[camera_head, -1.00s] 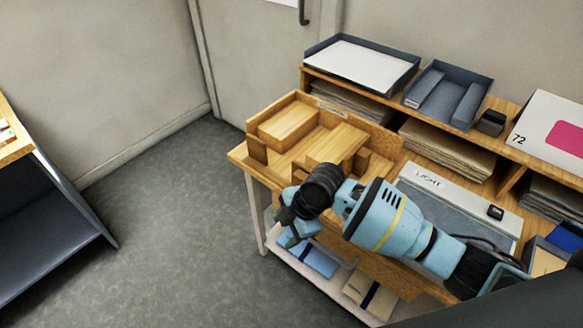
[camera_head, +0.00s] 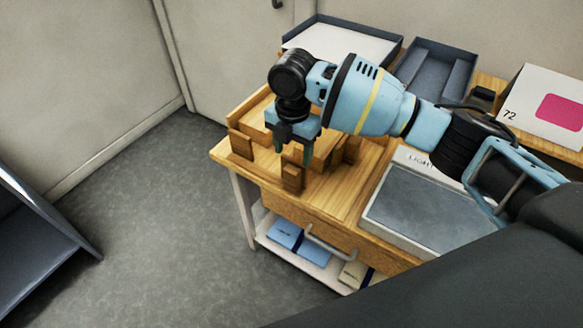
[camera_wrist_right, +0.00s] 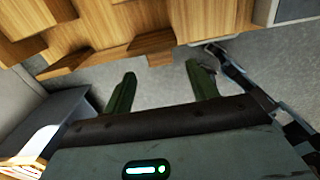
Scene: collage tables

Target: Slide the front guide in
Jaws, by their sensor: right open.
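The wooden jig (camera_head: 235,118) stands at the left end of the table, with several wooden blocks in it. A small upright wooden block, apparently the front guide (camera_head: 292,178), stands near the front edge. My right gripper (camera_head: 294,152) is above and just behind this block in the head view, fingers pointing down. It is open and empty. In the right wrist view my two green fingertips (camera_wrist_right: 164,70) are apart, with a wooden block edge (camera_wrist_right: 151,42) beyond them. My arm hides much of the jig. Contact cannot be told. The left gripper is not in view.
A grey light pad (camera_head: 420,208) lies to the right on the table (camera_head: 335,195). Grey trays (camera_head: 440,70) and a white box (camera_head: 540,105) stand on the shelf behind. A drawer handle (camera_head: 330,247) sticks out below. Open floor (camera_head: 170,220) lies to the left.

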